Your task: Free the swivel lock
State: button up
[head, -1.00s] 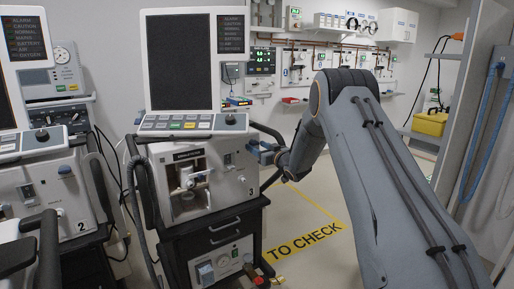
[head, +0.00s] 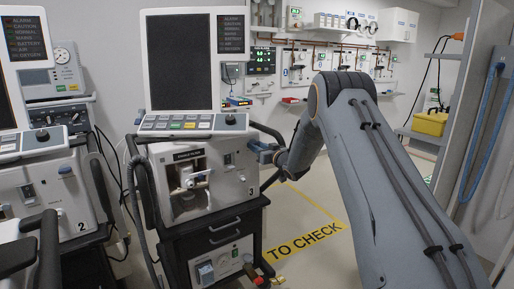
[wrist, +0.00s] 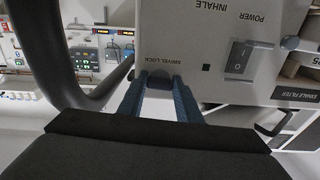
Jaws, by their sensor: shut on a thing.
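The swivel lock is a small dark knob (wrist: 159,82) on the pale side panel of ventilator 3 (head: 232,170), below a "SWIVEL LOCK" label in the wrist view. My gripper (wrist: 158,92) has its two blue fingers on either side of the knob and is shut on it. In the head view my gripper (head: 264,152) is at the right side of ventilator 3, and the knob is hidden there. A power switch (wrist: 242,60) sits to the right of the knob in the wrist view.
A dark curved handle (wrist: 108,88) runs close to the left of the fingers. Ventilator 2 (head: 45,190) stands at left in the head view. Open floor with a yellow "TO CHECK" marking (head: 303,243) lies right of ventilator 3.

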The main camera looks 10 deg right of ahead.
jog(key=shift+s+a+r+m+p, duration=0.15)
jog(key=shift+m+p, duration=0.45)
jog(key=shift+m, duration=3.7)
jog(key=shift+w+a+r+m+p, duration=0.1)
jog(key=shift+m+p, duration=0.5)
jog(key=shift+m, duration=3.7)
jog(key=o, duration=1)
jog(key=shift+o, duration=0.2)
jog(key=shift+s+d, duration=0.1)
jog(key=v, duration=0.7)
jog(key=shift+s, duration=0.3)
